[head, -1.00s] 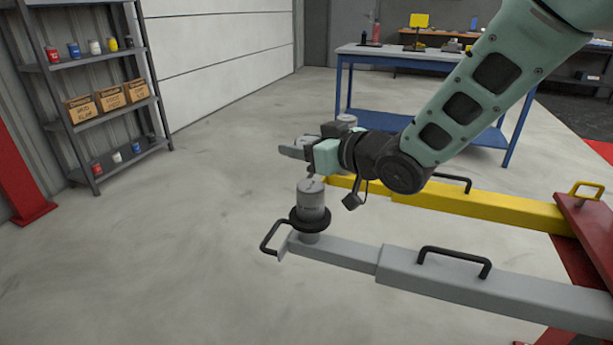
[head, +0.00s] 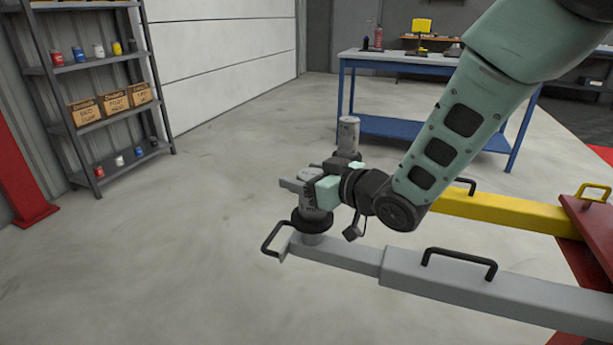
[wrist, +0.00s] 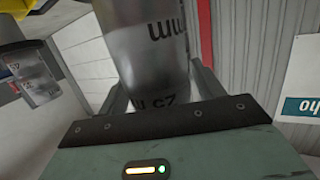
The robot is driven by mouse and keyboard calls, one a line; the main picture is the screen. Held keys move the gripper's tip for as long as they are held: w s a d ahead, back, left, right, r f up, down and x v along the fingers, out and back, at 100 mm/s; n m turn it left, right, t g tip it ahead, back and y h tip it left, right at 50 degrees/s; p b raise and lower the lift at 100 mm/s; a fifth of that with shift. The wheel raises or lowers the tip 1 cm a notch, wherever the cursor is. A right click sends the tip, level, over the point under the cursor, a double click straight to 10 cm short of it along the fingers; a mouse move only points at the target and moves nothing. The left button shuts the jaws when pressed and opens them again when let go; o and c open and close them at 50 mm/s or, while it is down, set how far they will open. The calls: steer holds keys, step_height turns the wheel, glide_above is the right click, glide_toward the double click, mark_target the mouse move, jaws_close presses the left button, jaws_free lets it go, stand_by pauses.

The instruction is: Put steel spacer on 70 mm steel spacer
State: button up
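The pad at the end of the grey lift arm carries an upright steel spacer (head: 318,203), partly covered by my gripper. My gripper (head: 297,186) is level with the upper part of this spacer, with its fingers pointing left. In the wrist view a shiny printed cylinder (wrist: 150,50) stands between the two fingers, which lie along both its sides. I cannot tell whether they press on it, nor whether it is one spacer or a stack. Another steel spacer (head: 348,135) stands upright behind my gripper; a printed cylinder also shows at the left of the wrist view (wrist: 38,85).
The grey lift arm (head: 335,254) has black handles. A yellow lift arm (head: 500,210) lies behind it. A blue workbench (head: 400,62) stands at the back and a shelf rack (head: 95,60) at the left. The floor at front left is clear.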

steer(key=shift+r, duration=0.15)
steer(key=shift+s+d+r, duration=0.1)
steer(key=shift+s+d, duration=0.05)
steer(key=v, duration=1.2)
steer(key=s+d+f+g+h, duration=0.1)
steer(key=s+d+g+h, duration=0.1)
steer(key=s, duration=0.6)
steer(key=s+d+f+m+g+h, duration=0.1)
steer(key=s+d+f+g+h, duration=0.1)
steer(key=s+g+h, duration=0.3)
steer(key=s+d+f+m+g+h, duration=0.1)
steer(key=s+d+g+h, duration=0.1)
steer(key=s, duration=0.8)
steer(key=shift+s+f+g+h+p, duration=0.35)
steer(key=shift+g+h, duration=0.45)
steer(key=shift+h, duration=0.3)
steer(key=shift+r, duration=0.15)
step_height(320, 180, up, 18)
steer(key=p, duration=1.8)
steer(key=shift+r+p, duration=0.25)
steer(key=shift+p, duration=0.1)
